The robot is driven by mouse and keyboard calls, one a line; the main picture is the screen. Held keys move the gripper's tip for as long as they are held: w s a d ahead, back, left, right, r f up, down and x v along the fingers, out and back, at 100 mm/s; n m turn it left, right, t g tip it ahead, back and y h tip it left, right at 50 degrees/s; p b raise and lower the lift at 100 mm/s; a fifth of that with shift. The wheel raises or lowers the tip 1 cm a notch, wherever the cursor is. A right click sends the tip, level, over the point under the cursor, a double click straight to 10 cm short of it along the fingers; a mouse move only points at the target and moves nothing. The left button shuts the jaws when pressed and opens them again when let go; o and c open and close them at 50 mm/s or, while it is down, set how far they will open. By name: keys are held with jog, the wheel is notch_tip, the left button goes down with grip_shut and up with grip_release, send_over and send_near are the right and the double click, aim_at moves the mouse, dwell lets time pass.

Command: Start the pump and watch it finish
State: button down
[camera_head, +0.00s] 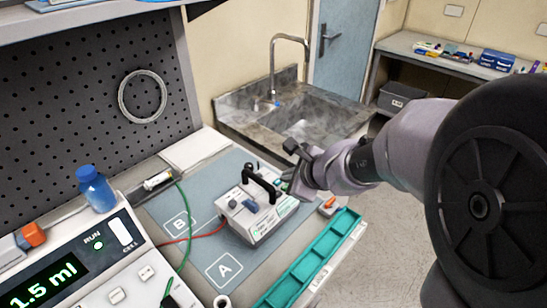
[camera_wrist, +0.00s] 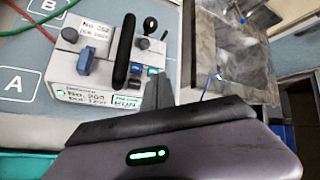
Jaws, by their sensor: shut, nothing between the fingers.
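A white pump box (camera_head: 262,228) with a black handle stands on the grey mat, right of squares A and B. A white console (camera_head: 135,270) at lower left reads 1.5 ml; a small green lamp is beside RUN. My gripper (camera_head: 288,182) is shut and empty at the box's right side, near the buttons. In the wrist view its fingers (camera_wrist: 158,88) hide part of the box's right end. I cannot tell whether they touch it.
A teal tray (camera_head: 308,262) runs along the bench's front edge. A blue-capped bottle (camera_head: 96,192) stands behind the console. Red and green leads cross the mat (camera_head: 175,200). A sink (camera_head: 305,122) and a far shelf lie beyond; the floor right of the bench is clear.

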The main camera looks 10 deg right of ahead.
notch_tip(320, 180, up, 5)
jog(key=p, duration=0.4)
dwell(0.4)
dwell(0.4)
